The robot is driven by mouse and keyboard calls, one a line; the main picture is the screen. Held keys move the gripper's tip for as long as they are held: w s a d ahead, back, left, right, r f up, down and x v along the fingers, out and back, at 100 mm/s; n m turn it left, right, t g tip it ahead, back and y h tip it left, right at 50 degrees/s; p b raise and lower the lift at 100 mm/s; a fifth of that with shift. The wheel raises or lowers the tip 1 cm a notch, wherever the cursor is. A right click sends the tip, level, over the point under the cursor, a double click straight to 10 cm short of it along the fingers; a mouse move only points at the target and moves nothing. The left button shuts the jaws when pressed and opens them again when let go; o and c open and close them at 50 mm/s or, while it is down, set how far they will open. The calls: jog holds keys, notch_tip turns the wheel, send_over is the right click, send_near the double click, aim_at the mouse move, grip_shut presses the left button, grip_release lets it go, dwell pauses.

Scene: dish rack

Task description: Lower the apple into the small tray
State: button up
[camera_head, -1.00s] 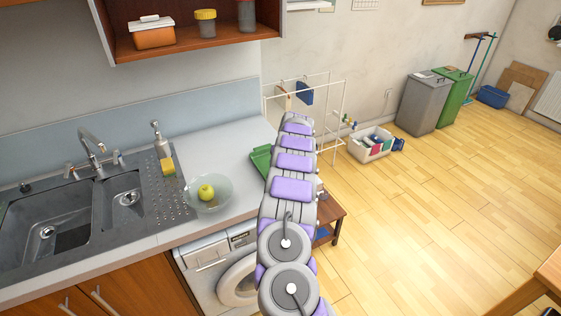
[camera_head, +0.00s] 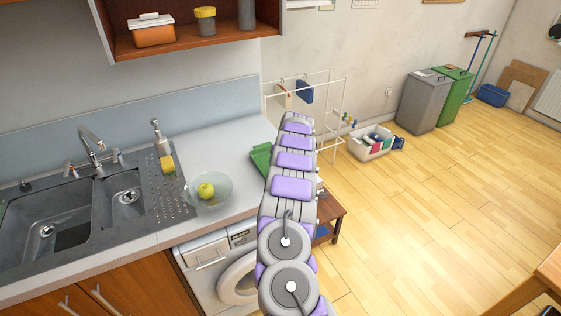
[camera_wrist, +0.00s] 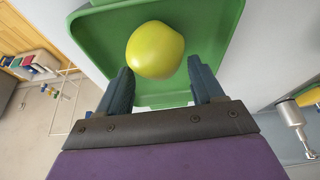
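A yellow-green apple (camera_wrist: 155,50) is at the fingertips of my gripper (camera_wrist: 160,66) in the wrist view. A green tray (camera_wrist: 222,22) lies behind the apple and fills the top middle of the wrist view. The apple is over the tray; its height above the tray floor cannot be told. In the head view my arm hides the gripper, this apple and most of the green tray (camera_head: 260,155).
Another green apple (camera_head: 206,190) sits in a glass bowl (camera_head: 226,190) on the counter (camera_head: 215,150). A white drying rack (camera_head: 345,100) stands beyond the counter.

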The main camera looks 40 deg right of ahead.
jog(key=o, duration=0.4)
jog(key=p+v, duration=0.2)
jog(key=v, duration=1.5)
jog(key=shift+s+r, duration=0.1)
jog(key=shift+s, duration=0.05)
